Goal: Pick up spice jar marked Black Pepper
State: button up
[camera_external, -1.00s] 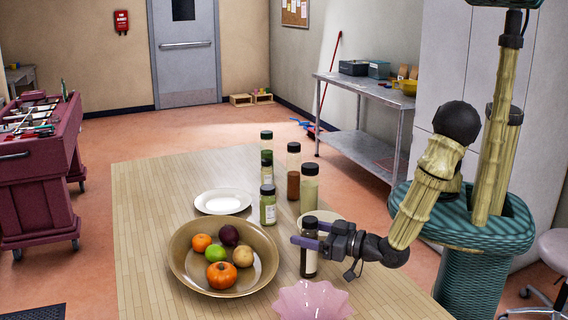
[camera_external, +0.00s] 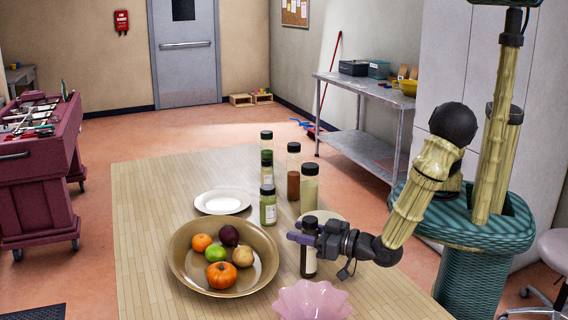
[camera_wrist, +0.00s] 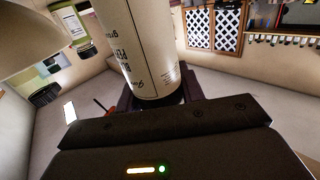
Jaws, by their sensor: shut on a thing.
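A dark spice jar (camera_external: 308,264) with a black cap and a pale label stands upright at the near right of the wooden table. My gripper (camera_external: 304,236) reaches in from the right and is shut on this jar just below its cap. In the wrist view the held jar (camera_wrist: 140,50) shows its cream label close up, with upside-down, partly cut-off print that seems to fit Black Pepper. The jar's base appears to be at the table top.
Behind stand several other jars, including a green one (camera_external: 268,208), a pale one (camera_external: 309,192) and a red-brown one (camera_external: 293,182). A fruit bowl (camera_external: 183,272) is left, a pink bowl (camera_external: 312,300) in front, and a white plate (camera_external: 223,201) farther back.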

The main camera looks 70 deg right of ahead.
jog(key=shift+r, duration=0.1)
notch_tip(320, 180, up, 10)
jog(key=shift+f+b, duration=0.1)
jog(key=shift+b, duration=0.35)
dwell(0.8)
